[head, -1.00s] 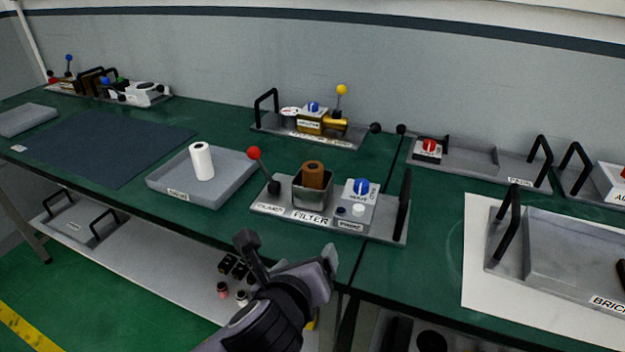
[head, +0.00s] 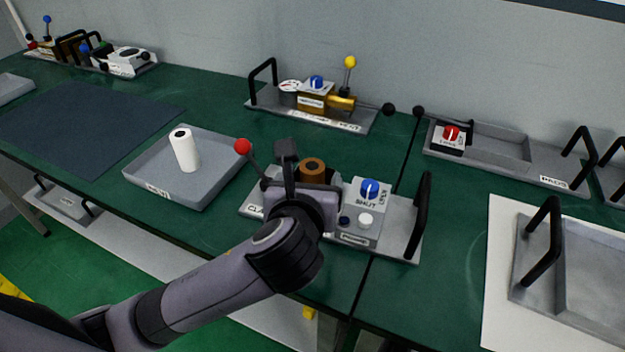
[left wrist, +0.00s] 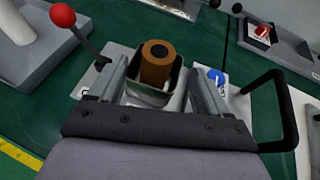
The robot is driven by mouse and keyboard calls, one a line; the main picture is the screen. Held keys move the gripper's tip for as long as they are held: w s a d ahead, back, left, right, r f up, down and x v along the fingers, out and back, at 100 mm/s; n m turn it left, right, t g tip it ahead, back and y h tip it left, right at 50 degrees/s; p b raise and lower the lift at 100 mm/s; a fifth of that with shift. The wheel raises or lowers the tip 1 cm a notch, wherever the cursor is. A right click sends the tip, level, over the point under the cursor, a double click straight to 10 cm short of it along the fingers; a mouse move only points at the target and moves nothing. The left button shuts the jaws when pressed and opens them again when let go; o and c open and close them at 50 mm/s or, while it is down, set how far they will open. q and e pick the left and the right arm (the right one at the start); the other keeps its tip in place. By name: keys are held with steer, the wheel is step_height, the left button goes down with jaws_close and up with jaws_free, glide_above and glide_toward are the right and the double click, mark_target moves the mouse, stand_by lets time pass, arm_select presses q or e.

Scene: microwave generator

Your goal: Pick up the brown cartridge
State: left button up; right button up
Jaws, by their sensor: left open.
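The brown cartridge (head: 312,170) is a short upright cylinder with a dark hole in its top. It stands in the metal holder of the filter unit (head: 398,240), also seen in the left wrist view, where the cartridge (left wrist: 157,64) rises from the open square cup (left wrist: 150,97). My left gripper (head: 300,172) is at the front of the filter unit and partly hides it in the head view. In the left wrist view my left gripper (left wrist: 160,88) is open, with one finger on each side of the cup, and nothing is held. My right gripper is not in view.
A red-knobbed lever (head: 243,147) stands left of the cartridge. A blue knob (head: 369,189) and a black handle (head: 421,215) are on its right. A grey tray (head: 215,165) with a white cylinder (head: 184,150) lies left. Another unit (head: 325,100) stands behind.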

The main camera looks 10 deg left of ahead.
mark_target(311, 174)
arm_select(q)
steer(key=shift+x, duration=1.95)
steer(key=shift+s+a+f, duration=0.1)
steer(key=c, duration=1.1)
steer(key=shift+c, duration=0.2)
